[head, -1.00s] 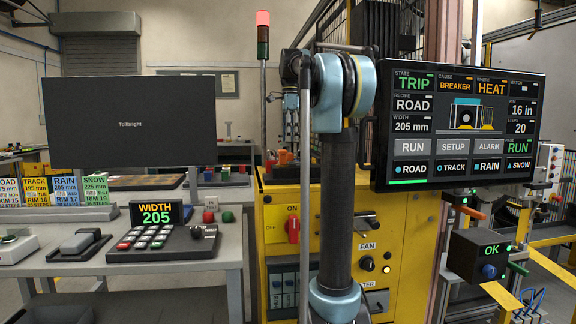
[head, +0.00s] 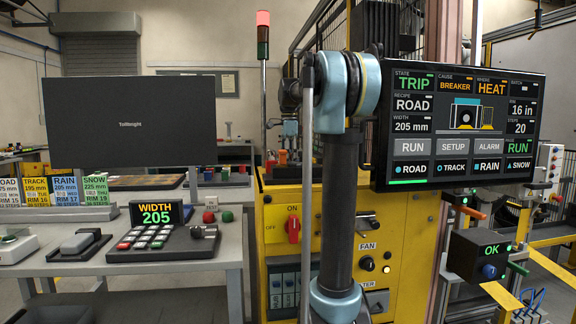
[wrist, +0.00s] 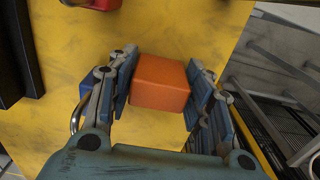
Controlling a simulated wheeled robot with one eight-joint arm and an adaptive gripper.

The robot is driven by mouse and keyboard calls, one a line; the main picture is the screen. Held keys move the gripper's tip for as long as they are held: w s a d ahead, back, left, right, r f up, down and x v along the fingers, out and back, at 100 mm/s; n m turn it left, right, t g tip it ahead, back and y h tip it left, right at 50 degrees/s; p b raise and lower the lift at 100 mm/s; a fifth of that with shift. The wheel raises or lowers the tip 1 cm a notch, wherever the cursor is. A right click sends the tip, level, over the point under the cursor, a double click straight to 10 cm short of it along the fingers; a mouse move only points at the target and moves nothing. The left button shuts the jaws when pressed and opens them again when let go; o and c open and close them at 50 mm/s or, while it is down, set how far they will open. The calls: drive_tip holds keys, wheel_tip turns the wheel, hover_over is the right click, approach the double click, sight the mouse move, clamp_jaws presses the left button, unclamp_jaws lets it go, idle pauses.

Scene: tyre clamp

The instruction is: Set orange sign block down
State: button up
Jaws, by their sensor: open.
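The orange sign block (wrist: 160,82) shows in the wrist view over a yellow surface (wrist: 185,28). My gripper (wrist: 162,66) is open, with one finger on each side of the block. The fingers are close to its sides; I cannot tell whether either touches it. The block's underside is hidden, so its contact with the yellow surface is unclear. In the head view, my gripper (head: 290,130) is above the top of the yellow cabinet (head: 335,205), partly behind my own arm.
In the wrist view, a red piece (wrist: 98,3) lies at the top left and a blue piece (wrist: 92,88) left of the fingers. The large screen (head: 460,130) stands right of my arm. A grey bench (head: 205,255) with a keypad is at left.

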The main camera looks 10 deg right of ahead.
drive_tip(key=c, duration=0.8)
